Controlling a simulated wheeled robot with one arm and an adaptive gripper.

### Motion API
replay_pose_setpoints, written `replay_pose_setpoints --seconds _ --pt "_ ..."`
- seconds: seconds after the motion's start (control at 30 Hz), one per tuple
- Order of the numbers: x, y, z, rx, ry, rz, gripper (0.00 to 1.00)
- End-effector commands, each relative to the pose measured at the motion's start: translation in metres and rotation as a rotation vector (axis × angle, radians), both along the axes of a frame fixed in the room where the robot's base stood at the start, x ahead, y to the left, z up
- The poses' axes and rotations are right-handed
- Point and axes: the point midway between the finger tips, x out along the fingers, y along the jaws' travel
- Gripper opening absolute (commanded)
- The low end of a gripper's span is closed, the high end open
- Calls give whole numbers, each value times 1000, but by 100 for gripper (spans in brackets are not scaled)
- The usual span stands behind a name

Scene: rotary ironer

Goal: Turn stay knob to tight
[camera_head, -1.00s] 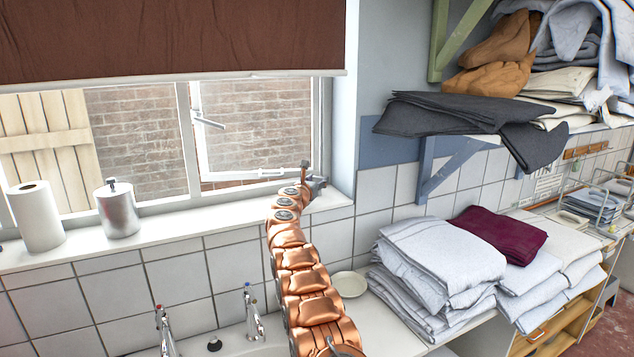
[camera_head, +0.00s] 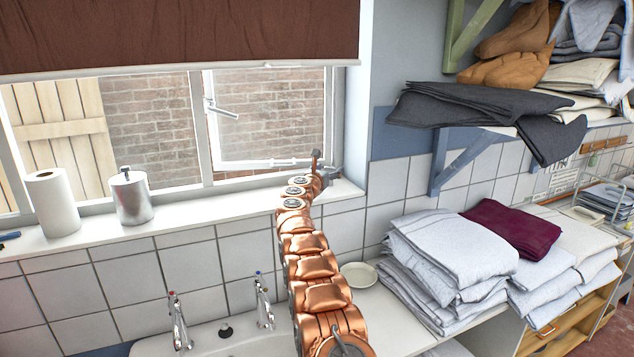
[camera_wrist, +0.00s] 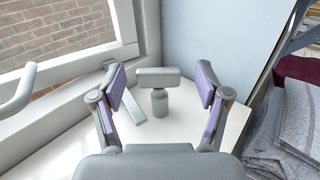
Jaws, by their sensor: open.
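In the wrist view a grey T-shaped knob (camera_wrist: 158,78) on a short round stem stands over the white sill, with its crossbar running left to right. My gripper (camera_wrist: 164,84) is open, with its purple-padded fingers on either side of the knob. Gaps show on both sides, so the fingers seem apart from it. A pale flat strip (camera_wrist: 128,108) lies just left of the stem; I cannot tell whether they join. In the head view my gripper (camera_head: 328,178) is at the right end of the sill by the window corner. I cannot make out the knob there.
The window frame (camera_wrist: 75,70) is close on the left and the wall (camera_wrist: 205,35) stands behind. Folded grey cloths (camera_wrist: 295,125) lie to the right. A paper roll (camera_head: 53,203) and a metal canister (camera_head: 131,197) stand farther left on the sill (camera_head: 215,208).

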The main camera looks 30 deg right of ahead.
Motion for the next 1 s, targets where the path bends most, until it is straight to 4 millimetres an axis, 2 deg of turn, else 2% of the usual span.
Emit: replay_pose_setpoints --seconds 0.47,1.0 --pt "-13 24 -6 12 6 14 75" --pt "-40 55 -5 12 6 9 75"
